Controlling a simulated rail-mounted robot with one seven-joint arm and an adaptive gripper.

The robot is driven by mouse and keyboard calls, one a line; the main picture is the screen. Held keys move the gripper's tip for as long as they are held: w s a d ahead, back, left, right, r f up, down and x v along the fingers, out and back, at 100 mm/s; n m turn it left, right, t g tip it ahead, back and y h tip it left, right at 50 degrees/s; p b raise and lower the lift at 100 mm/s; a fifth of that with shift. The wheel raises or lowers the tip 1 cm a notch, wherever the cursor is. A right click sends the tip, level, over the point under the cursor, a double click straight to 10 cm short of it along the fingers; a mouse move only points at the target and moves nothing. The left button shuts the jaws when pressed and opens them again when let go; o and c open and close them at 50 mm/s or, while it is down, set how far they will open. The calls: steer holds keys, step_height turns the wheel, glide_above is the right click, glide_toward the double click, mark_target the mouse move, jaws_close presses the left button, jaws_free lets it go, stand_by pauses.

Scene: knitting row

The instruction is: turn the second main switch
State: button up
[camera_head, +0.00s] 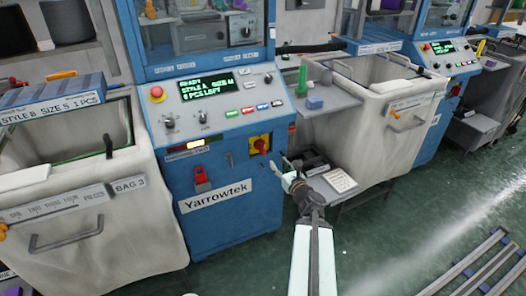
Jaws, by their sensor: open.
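The main switch (260,144) is a red rotary handle on a yellow plate, on the front of the blue Yarrowtek machine (235,222). The exact angle of its handle is too small to tell. My gripper (279,165) is open and empty, just below and to the right of the switch in the picture. It looks apart from the switch, though the depth between them is hard to judge. My arm reaches up to it from the bottom of the picture.
A control panel with a lit green display (207,88) and a red emergency button (156,93) is above. A red part (202,180) sits left of the switch. Fabric bins (85,225) (372,120) flank the machine. A grey side shelf (335,100) is close right.

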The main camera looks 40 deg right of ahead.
mark_target(264, 145)
steer(key=p+x, duration=0.2)
steer(key=x, duration=1.2)
steer(key=shift+w+d, duration=0.1)
steer(key=shift+w, duration=0.2)
jaws_close()
